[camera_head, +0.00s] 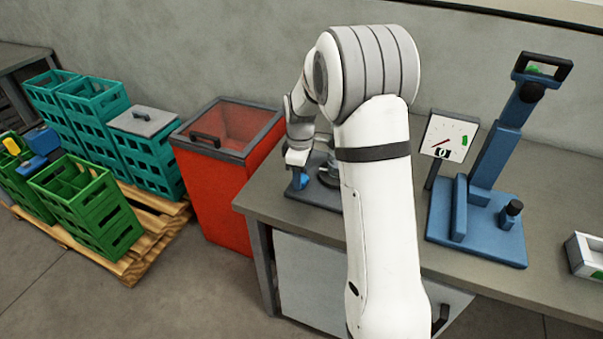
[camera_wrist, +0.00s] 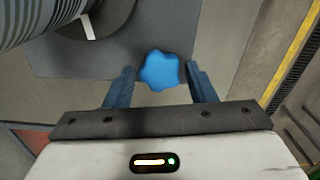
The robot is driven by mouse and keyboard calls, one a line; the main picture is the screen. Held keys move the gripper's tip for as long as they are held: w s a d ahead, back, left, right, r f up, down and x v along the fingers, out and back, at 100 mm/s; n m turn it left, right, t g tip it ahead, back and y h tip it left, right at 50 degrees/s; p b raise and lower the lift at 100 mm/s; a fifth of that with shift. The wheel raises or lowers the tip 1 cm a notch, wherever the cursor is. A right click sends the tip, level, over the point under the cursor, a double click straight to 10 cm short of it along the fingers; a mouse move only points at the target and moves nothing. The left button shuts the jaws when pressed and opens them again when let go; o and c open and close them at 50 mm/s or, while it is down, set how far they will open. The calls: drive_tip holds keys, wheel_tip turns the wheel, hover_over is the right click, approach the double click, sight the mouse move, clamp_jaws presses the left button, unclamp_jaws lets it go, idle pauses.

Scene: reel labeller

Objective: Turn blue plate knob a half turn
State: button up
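The blue plate knob (camera_wrist: 162,71) is a lobed, star-shaped knob in the wrist view. It sits on a dark blue-grey plate (camera_wrist: 95,66). My gripper (camera_wrist: 164,78) is open, with one finger on each side of the knob and a visible gap to both. I cannot tell the height between fingertips and knob. In the head view the blue knob (camera_head: 301,181) shows below my wrist at the left end of the bench, and my arm hides much of the device there.
A grey bench (camera_head: 270,205) carries a blue stand (camera_head: 480,220) and a dial gauge (camera_head: 447,138) to the right of my arm. A red bin (camera_head: 220,185) stands left of the bench. Green crates (camera_head: 90,205) and teal crates sit on a pallet further left.

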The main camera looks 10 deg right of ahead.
drive_tip(key=c, duration=0.7)
drive_tip(key=shift+m, duration=0.9)
drive_tip(key=o, duration=1)
drive_tip(key=shift+r, duration=0.1)
drive_tip(key=shift+r+b, duration=0.35)
drive_tip(key=shift+r, duration=3.5)
